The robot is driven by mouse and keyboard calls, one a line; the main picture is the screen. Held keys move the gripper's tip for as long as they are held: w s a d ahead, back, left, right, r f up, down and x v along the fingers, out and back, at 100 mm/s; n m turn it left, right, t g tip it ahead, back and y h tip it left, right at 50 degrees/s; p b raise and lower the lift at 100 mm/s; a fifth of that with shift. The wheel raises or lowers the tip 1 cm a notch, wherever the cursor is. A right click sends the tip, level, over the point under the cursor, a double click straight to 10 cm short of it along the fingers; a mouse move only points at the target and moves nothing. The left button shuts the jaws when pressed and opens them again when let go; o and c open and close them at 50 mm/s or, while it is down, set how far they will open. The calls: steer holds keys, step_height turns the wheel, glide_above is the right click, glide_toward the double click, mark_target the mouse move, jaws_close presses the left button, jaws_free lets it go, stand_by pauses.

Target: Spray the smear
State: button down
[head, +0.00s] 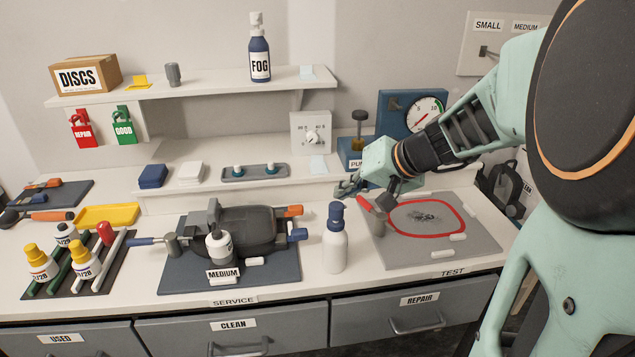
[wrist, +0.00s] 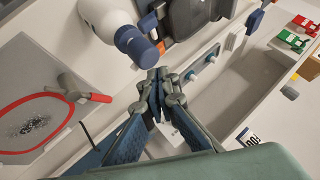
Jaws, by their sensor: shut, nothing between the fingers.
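The dark smear (head: 424,216) lies inside a red outline on the grey TEST mat (head: 470,250); it also shows in the wrist view (wrist: 30,124). A white bottle with a blue top (head: 335,245) stands upright on the bench left of the mat. It also shows in the wrist view (wrist: 105,18), close to my fingers. A blue bottle labelled FOG (head: 260,55) with a white top stands on the upper shelf. My gripper (head: 347,188) is shut and empty, behind the white bottle and above the bench; its fingertips meet in the wrist view (wrist: 158,82).
A grey cylinder with a red handle (head: 376,220) stands at the mat's left edge. White pieces lie on the mat. A dark device with a MEDIUM-labelled bottle (head: 220,248) sits on the SERVICE mat (head: 180,282). A gauge box (head: 411,112) stands behind my wrist.

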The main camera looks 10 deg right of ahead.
steer(key=shift+f, duration=0.15)
stand_by(0.5)
steer(key=shift+f+b, duration=0.35)
steer(key=shift+b, duration=0.5)
steer(key=shift+f+b, duration=0.35)
steer(key=shift+b, duration=0.05)
steer(key=shift+r, duration=0.15)
steer(key=shift+r+p, duration=0.3)
steer(key=shift+r, duration=0.4)
steer(key=shift+r+p, duration=1.55)
steer(key=shift+r, duration=1.5)
steer(key=shift+f, duration=0.1)
